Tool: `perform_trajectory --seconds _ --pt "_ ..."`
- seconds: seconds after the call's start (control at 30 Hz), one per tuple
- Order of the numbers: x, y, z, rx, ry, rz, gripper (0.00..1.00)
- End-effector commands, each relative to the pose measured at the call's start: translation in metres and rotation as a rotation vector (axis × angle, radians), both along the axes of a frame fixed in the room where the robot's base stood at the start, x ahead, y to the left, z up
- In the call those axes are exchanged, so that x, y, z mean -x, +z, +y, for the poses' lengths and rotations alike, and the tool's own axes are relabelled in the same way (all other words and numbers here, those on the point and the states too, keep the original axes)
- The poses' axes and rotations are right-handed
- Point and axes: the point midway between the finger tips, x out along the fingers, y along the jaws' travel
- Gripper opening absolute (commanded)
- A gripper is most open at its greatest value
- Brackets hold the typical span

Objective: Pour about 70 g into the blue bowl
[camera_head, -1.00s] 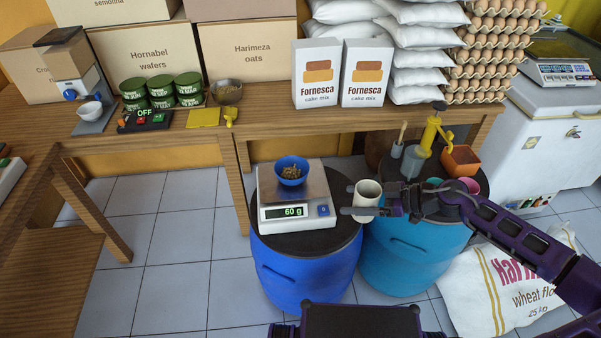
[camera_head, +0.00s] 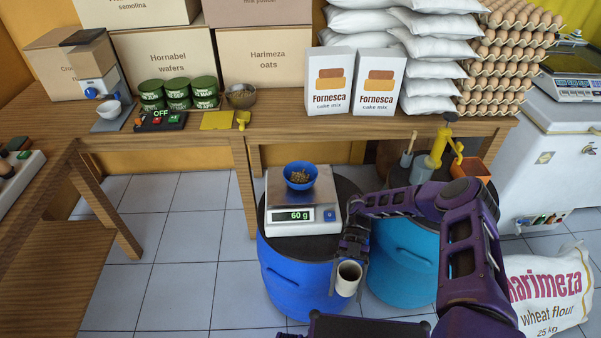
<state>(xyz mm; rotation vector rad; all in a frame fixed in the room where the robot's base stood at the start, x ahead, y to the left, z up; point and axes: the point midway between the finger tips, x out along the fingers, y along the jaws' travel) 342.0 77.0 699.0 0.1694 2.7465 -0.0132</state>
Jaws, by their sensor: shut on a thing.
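The blue bowl (camera_head: 300,174) sits on the platform of the kitchen scale (camera_head: 273,216) and holds some brown, grainy stuff. The scale's display reads 60 g. The scale stands on the dark top of a blue barrel (camera_head: 285,277). My gripper (camera_head: 349,262) is shut on a cream cup (camera_head: 347,283), which it holds low in front of the barrels, below and to the right of the scale, apart from the bowl. The cup's opening faces the camera; I cannot tell what is inside.
A lighter blue barrel (camera_head: 402,262) stands right of the scale's barrel, partly behind my arm. On it are a yellow pump bottle (camera_head: 437,150) and an orange container (camera_head: 471,168). A wooden table (camera_head: 290,130) runs behind. A flour sack (camera_head: 548,290) lies at right.

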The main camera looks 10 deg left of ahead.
Motion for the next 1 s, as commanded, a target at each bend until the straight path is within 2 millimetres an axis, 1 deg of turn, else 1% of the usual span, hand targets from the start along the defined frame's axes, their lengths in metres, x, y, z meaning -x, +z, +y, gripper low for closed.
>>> perform_trajectory --seconds 0.03,0.17,0.27,0.33,0.47,0.5,0.6,0.67,0.7,0.77,0.87,1.0 --pt "0.0 -0.002 -0.001 0.006 0.092 -0.002 0.1" --pt "-0.003 -0.005 -0.011 0.007 0.344 -0.002 0.1" --pt "-0.009 -0.005 -0.019 0.007 0.565 -0.001 0.1" --pt "-0.017 -0.002 -0.025 0.008 0.741 0.0 0.1" --pt "-0.043 0.008 -0.035 0.008 1.133 0.002 0.1" --pt "-0.054 0.013 -0.038 0.007 1.255 0.004 0.1" --pt "-0.08 0.025 -0.039 0.004 1.535 0.005 0.1" --pt "-0.095 0.032 -0.037 0.003 1.69 0.005 0.1" --pt "-0.106 0.038 -0.034 0.002 1.788 0.006 0.1" --pt "-0.12 0.046 -0.029 0.001 1.931 0.006 0.1" --pt "-0.143 0.059 -0.015 0.001 2.154 0.006 0.1" --pt "-0.167 0.077 0.011 0.001 2.441 0.004 0.1"
